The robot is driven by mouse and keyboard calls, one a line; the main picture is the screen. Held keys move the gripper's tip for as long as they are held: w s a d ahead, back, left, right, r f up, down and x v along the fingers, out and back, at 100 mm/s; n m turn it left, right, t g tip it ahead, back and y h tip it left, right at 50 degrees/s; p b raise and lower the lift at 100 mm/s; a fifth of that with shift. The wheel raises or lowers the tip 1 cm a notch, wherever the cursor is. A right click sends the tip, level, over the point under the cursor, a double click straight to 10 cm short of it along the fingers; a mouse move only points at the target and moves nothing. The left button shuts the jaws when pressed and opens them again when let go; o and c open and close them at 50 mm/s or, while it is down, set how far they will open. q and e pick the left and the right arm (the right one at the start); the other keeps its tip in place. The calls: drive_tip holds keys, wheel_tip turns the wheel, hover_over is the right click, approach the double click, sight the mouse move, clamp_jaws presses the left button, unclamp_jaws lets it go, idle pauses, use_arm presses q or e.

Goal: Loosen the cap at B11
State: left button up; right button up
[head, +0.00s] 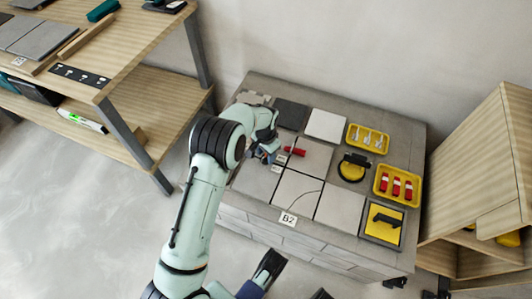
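My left gripper (279,157) is over the tiled platform, just left of a red cap (295,151). The cap sits on the seam between light grey tiles, near the middle of the platform. The fingertips are small and partly hidden by the wrist, so I cannot tell whether they touch the cap or are open or shut. A white label reading B2 (288,218) is on the platform's front edge. I see no readable B11 label. My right gripper does not show clearly.
On the platform's right are a yellow tray of light pieces (368,138), a round yellow-and-black tool (353,167), a yellow tray of red caps (398,186) and a yellow-and-black handled tool (384,223). A wooden bench (130,45) stands left, a wooden shelf (480,165) right.

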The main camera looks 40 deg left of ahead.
use_arm(q)
drive_tip(key=c, duration=0.7)
drive_tip(key=shift+n, duration=0.3)
